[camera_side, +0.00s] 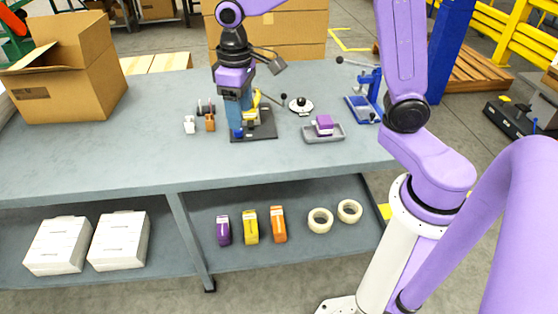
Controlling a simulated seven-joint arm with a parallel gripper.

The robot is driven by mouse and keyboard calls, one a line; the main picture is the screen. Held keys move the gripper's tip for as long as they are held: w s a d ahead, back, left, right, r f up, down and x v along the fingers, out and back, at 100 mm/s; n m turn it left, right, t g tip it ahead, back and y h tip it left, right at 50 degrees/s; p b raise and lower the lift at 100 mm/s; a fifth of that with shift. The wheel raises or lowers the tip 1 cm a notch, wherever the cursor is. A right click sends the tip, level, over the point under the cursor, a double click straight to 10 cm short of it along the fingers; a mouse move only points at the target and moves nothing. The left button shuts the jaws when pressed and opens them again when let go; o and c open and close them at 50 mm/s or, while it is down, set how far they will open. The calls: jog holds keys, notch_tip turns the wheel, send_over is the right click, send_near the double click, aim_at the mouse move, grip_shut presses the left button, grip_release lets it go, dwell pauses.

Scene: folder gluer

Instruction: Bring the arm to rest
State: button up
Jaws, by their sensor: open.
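My purple arm reaches in from the upper right. My gripper (238,122) points down over a dark base plate (262,131) on the grey workbench (120,160). I see its blue-grey fingers nearly edge-on; they look open. A yellow part (257,104) with a lever stands on the plate just right of the fingers and is partly hidden by them. A small blue piece (238,134) shows at the fingertips; I cannot tell whether they touch it.
A grey tray (336,138) holds a purple block (324,124). A blue press (368,95) stands at the right. Small orange (210,123) and white (189,125) items lie left of the gripper. An open cardboard box (85,90) sits far left; the bench's left front is clear.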

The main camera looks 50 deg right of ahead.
jog(key=s+d+n, duration=0.2)
jog(key=s+n, duration=0.2)
jog(key=s, duration=0.8)
jog(key=s+d+f+n, duration=0.1)
jog(key=s+n, duration=0.3)
jog(key=s, duration=0.8)
jog(key=shift+s+d+f, duration=0.3)
jog(key=shift+s+d, duration=0.1)
jog(key=shift+d, duration=0.35)
